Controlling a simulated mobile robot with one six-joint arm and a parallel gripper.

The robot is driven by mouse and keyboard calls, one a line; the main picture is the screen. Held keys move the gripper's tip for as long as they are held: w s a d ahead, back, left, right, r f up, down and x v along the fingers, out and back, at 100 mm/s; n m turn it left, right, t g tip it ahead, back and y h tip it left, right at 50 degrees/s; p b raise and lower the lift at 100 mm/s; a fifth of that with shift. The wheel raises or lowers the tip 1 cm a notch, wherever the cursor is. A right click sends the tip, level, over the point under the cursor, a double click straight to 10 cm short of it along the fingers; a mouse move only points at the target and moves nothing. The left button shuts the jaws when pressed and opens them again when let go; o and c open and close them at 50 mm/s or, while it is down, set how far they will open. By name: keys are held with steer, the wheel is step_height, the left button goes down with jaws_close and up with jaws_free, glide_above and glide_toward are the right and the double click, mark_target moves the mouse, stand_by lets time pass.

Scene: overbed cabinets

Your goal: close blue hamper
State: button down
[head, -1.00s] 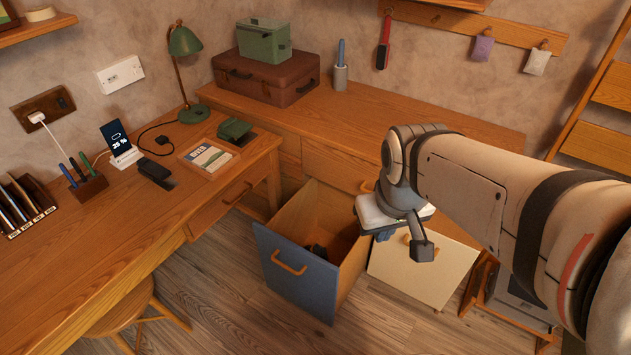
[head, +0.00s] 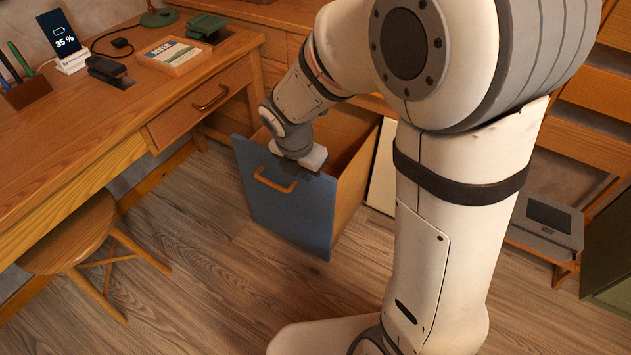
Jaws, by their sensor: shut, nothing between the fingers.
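The blue hamper (head: 285,215) is a pull-out drawer with a blue front and wooden sides, standing open from the cabinet near the floor. Its orange-brown handle (head: 275,183) is on the upper part of the front. My gripper (head: 312,168) is at the top edge of the blue front, just right of and above the handle. Its fingers are small and partly hidden by its body; it is shut and holds nothing. I cannot tell whether it touches the front. My arm hides part of the hamper's inside.
A wooden desk (head: 120,110) with a drawer stands at the left, with a stool (head: 70,240) below it. A cream front (head: 384,170) is right of the hamper, partly behind my arm. The floor before the hamper is clear.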

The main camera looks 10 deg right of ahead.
mark_target(319, 180)
steer(key=w+d+f+b, duration=0.1)
steer(key=f+b, duration=0.1)
steer(key=f, duration=0.1)
steer(key=w+d+f+b, duration=0.1)
steer(key=w+f, duration=0.1)
steer(key=f, duration=0.1)
steer(key=w+d+f+b, duration=0.1)
steer(key=f+b, duration=0.1)
steer(key=f, duration=0.1)
steer(key=shift+w+d+f+b, duration=0.2)
steer(key=shift+f+b, duration=0.15)
steer(key=shift+w+d+r, duration=0.1)
steer(key=shift+w+d, duration=0.15)
steer(key=shift+w, duration=0.1)
